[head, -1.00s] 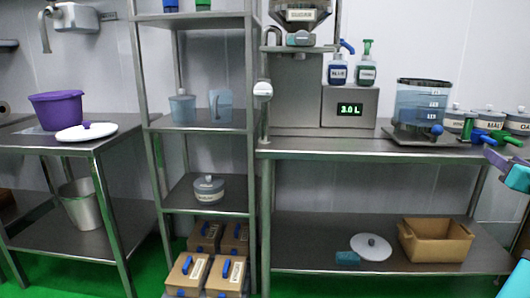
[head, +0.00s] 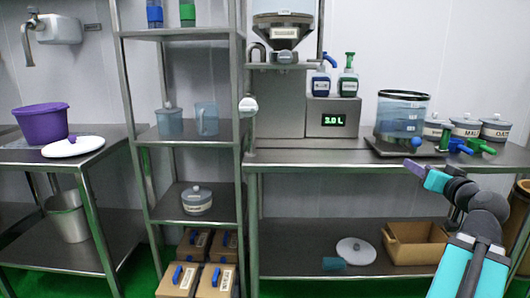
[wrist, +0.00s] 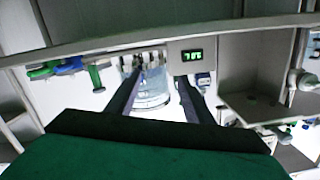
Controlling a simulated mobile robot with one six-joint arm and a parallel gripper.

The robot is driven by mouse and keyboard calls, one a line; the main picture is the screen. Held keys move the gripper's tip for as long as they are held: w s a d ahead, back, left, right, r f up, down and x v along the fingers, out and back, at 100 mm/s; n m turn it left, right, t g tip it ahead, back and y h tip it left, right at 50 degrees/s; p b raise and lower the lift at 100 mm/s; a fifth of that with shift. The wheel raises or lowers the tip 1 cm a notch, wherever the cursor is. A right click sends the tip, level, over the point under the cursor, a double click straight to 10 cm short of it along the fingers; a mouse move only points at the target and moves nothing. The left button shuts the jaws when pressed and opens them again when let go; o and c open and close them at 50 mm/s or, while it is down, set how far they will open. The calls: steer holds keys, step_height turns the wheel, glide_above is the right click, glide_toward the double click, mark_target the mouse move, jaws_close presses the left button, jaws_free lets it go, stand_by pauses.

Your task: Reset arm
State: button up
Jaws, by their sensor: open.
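My gripper (head: 416,168) is open and empty at the right of the head view, held in the air in front of the right bench. My teal and dark arm reaches up to it from the lower right corner. In the wrist view my gripper (wrist: 159,76) shows two dark fingers spread apart, with nothing between them touching. A clear blue-tinted container (wrist: 152,90) appears behind the fingers, and the wrist picture looks upside down.
The clear container (head: 401,115) stands on a dark stand on the right bench (head: 310,157), beside lidded tubs (head: 466,126) and the machine with a 3.0 L display (head: 333,119). A cardboard box (head: 416,243) and white lid (head: 356,251) lie on the lower shelf. A shelving rack (head: 190,134) stands left.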

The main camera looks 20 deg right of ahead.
steer(key=w+a+f+n+g+y+p, duration=0.1)
steer(key=w+a+f+y+p, duration=0.3)
steer(key=w+a+f, duration=0.5)
steer(key=w+a+f+n+g+y+p, duration=0.1)
steer(key=w+a+f+n+y+p, duration=0.15)
steer(key=w+a+f+p, duration=0.5)
steer(key=w+a+f+n+g+y+p, duration=0.1)
steer(key=w+a+f+g+y+p, duration=0.15)
steer(key=a+f, duration=0.75)
steer(key=w+a+f+n+g+y+p, duration=0.1)
steer(key=w+a+f+g+y+p, duration=0.3)
steer(key=a, duration=0.9)
steer(key=s+a+f+n+g+h+p, duration=0.1)
steer(key=s+a+f+n+g+p, duration=0.4)
steer(key=s+a+f, duration=1.25)
steer(key=s+a+f+g+h+p, duration=0.25)
steer(key=s+g, duration=0.25)
steer(key=s, duration=0.9)
steer(key=s+d+f+m+g+h, duration=0.1)
steer(key=s+d+m+g+h, duration=0.1)
steer(key=s+d, duration=0.3)
steer(key=shift+s+f+p, duration=0.2)
steer(key=shift+f+p, duration=0.1)
steer(key=shift+p, duration=0.05)
